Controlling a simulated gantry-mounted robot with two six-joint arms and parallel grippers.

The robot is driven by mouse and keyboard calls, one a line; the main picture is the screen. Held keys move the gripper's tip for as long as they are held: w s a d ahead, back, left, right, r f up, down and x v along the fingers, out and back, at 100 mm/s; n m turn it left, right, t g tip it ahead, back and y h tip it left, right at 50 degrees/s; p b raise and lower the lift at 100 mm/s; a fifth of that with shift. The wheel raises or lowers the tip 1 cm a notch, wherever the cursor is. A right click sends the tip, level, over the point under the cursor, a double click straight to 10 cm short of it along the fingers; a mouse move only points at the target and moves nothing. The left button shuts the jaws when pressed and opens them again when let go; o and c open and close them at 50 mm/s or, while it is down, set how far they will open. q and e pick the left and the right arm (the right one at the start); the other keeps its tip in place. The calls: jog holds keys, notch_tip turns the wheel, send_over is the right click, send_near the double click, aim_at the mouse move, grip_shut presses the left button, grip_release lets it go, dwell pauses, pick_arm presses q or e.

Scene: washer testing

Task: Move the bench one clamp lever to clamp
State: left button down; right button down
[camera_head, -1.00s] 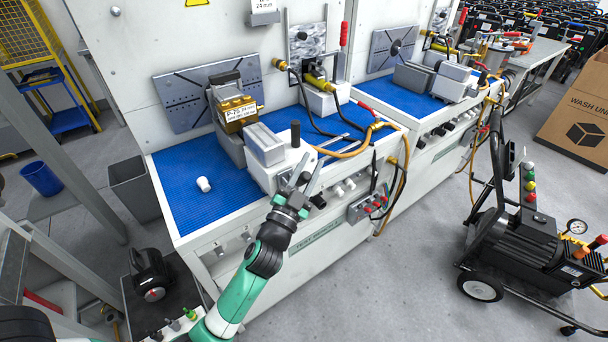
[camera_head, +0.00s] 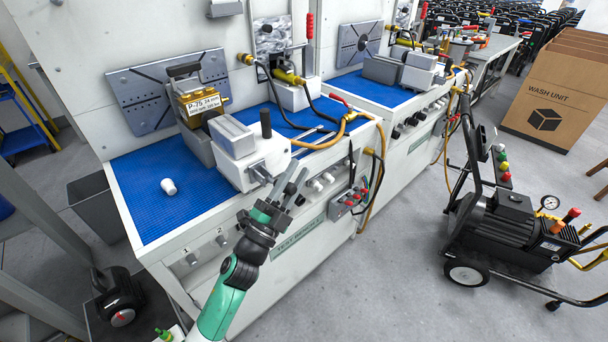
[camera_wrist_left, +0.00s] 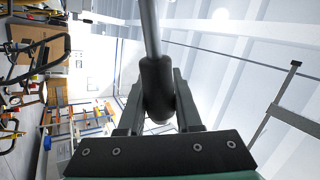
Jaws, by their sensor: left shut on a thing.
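My left gripper (camera_head: 296,178) is in front of the nearer test bench, beside the white clamp block (camera_head: 262,166). In the left wrist view a black lever grip (camera_wrist_left: 157,85) on a grey rod sits between its fingers, which are shut on it. I take this as the clamp lever; in the head view the grip is mostly hidden by the fingers. A brass part with a P-75 label (camera_head: 203,103) stands behind the block. My right gripper is not in view.
The blue mat (camera_head: 140,190) holds a small white cylinder (camera_head: 168,187). Yellow and black hoses (camera_head: 340,133) and a control box (camera_head: 348,203) are right of my gripper. A wheeled pump unit (camera_head: 500,230) stands on the floor at right, with open floor before it.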

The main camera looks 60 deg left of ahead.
pick_arm(q)
jog(key=shift+f, duration=0.1)
jog(key=c, duration=0.9)
grip_release()
jog(key=shift+s, duration=0.1)
jog(key=b+v, duration=0.3)
jog(key=v, duration=0.8)
jog(key=shift+s+d, duration=0.15)
jog(key=shift+s, duration=0.1)
